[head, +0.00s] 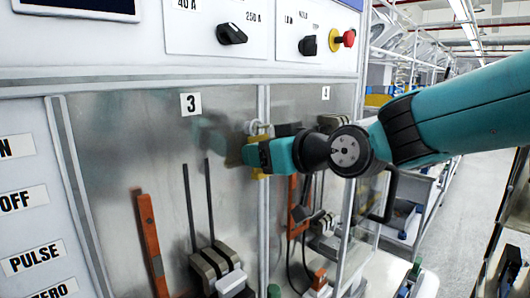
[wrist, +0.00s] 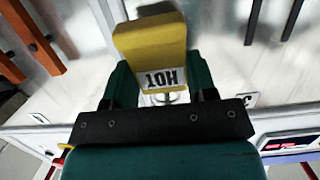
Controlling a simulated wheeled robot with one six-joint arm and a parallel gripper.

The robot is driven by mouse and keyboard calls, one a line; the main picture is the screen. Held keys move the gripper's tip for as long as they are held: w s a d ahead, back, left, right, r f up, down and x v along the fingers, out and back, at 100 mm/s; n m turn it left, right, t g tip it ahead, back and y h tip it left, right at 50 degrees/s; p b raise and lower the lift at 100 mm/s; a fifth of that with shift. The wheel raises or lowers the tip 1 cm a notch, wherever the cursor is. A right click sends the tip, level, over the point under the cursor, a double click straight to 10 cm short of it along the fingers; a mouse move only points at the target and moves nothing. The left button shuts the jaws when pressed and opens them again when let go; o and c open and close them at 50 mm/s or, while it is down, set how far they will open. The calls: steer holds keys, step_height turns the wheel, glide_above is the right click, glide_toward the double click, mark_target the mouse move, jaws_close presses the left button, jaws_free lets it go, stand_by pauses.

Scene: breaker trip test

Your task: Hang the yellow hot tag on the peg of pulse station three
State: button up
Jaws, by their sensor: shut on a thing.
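The yellow hot tag (wrist: 152,45) is between my gripper's green fingers (wrist: 163,84) in the wrist view, with its white HOT label upside down there. In the head view my gripper (head: 256,156) is at the metal post right of station three's panel, and only yellow edges of the tag (head: 259,174) show around the fingers. A small pale metal peg (head: 257,127) shows just above the fingers. In the wrist view a metal piece (wrist: 165,98) shows just past the HOT label. I cannot tell whether the tag's hole is around the peg.
A "3" label (head: 191,104) marks the clear panel left of my gripper; a "4" label (head: 325,93) is to the right. Orange bars (head: 151,240) and dark rods stand behind the panels. Above are knobs (head: 231,34) and a red button (head: 349,39).

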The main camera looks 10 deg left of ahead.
steer(key=o, duration=1)
steer(key=b+v, duration=0.7)
steer(key=v, duration=1)
steer(key=s+d+f+m+g+h, duration=0.1)
steer(key=s+d+f+g+h, duration=0.1)
steer(key=f, duration=0.5)
steer(key=s+d+f+m+g+h, duration=0.2)
steer(key=s+d+f+g+h, duration=0.1)
steer(key=s+d+f, duration=0.3)
steer(key=s+d+f+m+g+h, duration=0.2)
steer(key=s+d+f+h, duration=0.2)
steer(key=s+f, duration=0.5)
steer(key=shift+d+f+g, duration=0.4)
steer(key=shift+d+f, duration=0.05)
steer(key=shift+d, duration=0.2)
